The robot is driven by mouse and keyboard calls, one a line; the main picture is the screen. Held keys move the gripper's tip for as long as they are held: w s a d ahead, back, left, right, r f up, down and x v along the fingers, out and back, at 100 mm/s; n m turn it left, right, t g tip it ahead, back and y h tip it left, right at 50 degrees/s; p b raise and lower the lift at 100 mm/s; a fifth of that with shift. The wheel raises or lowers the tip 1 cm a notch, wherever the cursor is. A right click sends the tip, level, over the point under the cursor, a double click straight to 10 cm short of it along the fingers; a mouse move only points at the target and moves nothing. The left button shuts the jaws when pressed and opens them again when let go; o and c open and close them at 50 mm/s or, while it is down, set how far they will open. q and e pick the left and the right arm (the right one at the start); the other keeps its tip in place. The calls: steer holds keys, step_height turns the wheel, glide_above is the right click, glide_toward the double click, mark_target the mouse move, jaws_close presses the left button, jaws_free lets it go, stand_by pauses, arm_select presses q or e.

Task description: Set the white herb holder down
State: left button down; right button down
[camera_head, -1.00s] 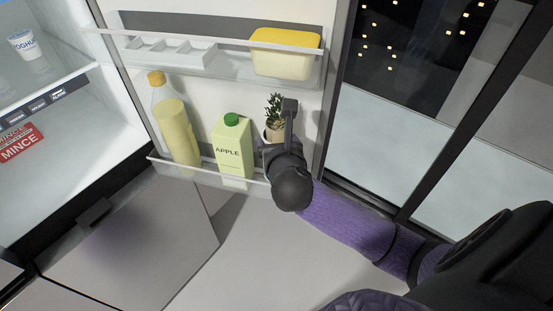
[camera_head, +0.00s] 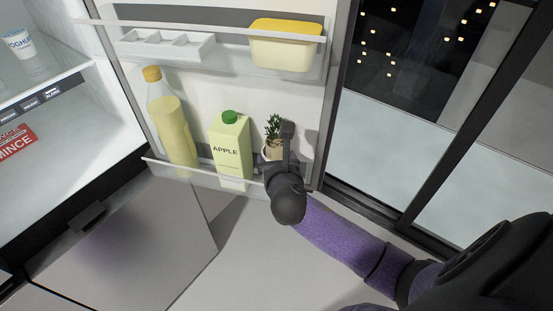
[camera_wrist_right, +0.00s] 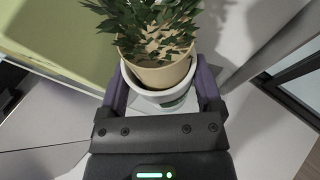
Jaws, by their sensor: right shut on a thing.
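The white herb holder (camera_wrist_right: 135,92) is a white pot-like holder around a tan pot (camera_wrist_right: 160,75) with a green plant (camera_wrist_right: 158,25). In the head view the plant (camera_head: 274,128) shows at the lower door shelf (camera_head: 205,179) of the fridge, right of the apple carton (camera_head: 231,150). My right gripper (camera_wrist_right: 160,95) is shut on the holder, with one finger on each side of it. In the head view my right gripper (camera_head: 285,160) covers much of the holder. Whether its base touches the shelf is hidden. My left gripper is not in view.
A bottle with a yellow cap (camera_head: 170,120) stands left of the carton on the same shelf. The upper door shelf holds a yellow-lidded tub (camera_head: 284,46) and a divided tray (camera_head: 165,44). The fridge door's right edge (camera_head: 335,100) is close beside my gripper.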

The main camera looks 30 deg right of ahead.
steer(key=shift+c, duration=0.4)
jaws_free()
steer(key=shift+o, duration=0.4)
steer(key=shift+s+r, duration=0.15)
steer(key=shift+s, duration=0.05)
steer(key=p+v, duration=0.3)
steer(key=v, duration=0.9)
steer(key=s+f+m+g+y, duration=0.15)
steer(key=f+m, duration=0.25)
steer(key=f, duration=0.4)
steer(key=s+f+m+g, duration=0.3)
steer(key=f, duration=0.4)
steer(key=s+f+m+g+y, duration=0.15)
steer(key=f+m, duration=0.25)
steer(key=f, duration=0.4)
steer(key=s+f+m+g+y, duration=0.1)
steer(key=s+f+m+g, duration=0.1)
steer(key=s+f+m, duration=0.4)
steer(key=s+a+f+m+g+y, duration=0.1)
steer(key=s+f+m+g, duration=0.2)
steer(key=s+f+m, duration=0.3)
steer(key=s+m, duration=0.5)
steer(key=s, duration=0.4)
steer(key=shift+a+f+m+g, duration=0.3)
steer(key=shift+m, duration=0.1)
